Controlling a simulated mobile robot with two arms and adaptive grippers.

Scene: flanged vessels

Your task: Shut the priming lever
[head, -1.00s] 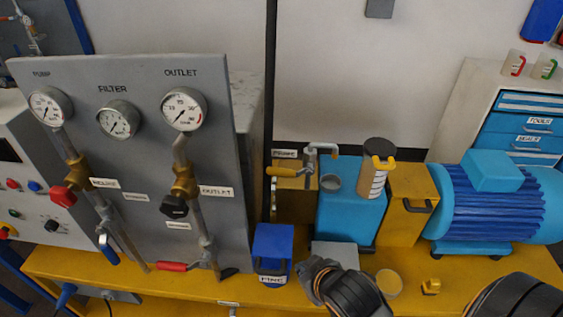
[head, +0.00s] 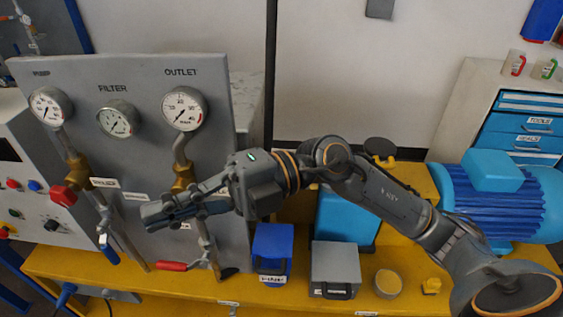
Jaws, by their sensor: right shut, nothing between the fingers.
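No lever in view can be read as labelled for priming. The gauge panel (head: 140,100) carries a red-handled lever (head: 172,266) low under the outlet gauge and a blue-handled lever (head: 108,243) further left. The lever with a yellow grip on the pump unit is hidden behind my right arm. My right gripper (head: 160,214) is shut and empty, pointing left in front of the panel's outlet pipe. It covers the black valve knob there. Whether it touches the panel fittings I cannot tell. My left gripper is not in view.
A blue motor (head: 495,205) stands at the right. A red valve knob (head: 63,196) sticks out on the panel's left.

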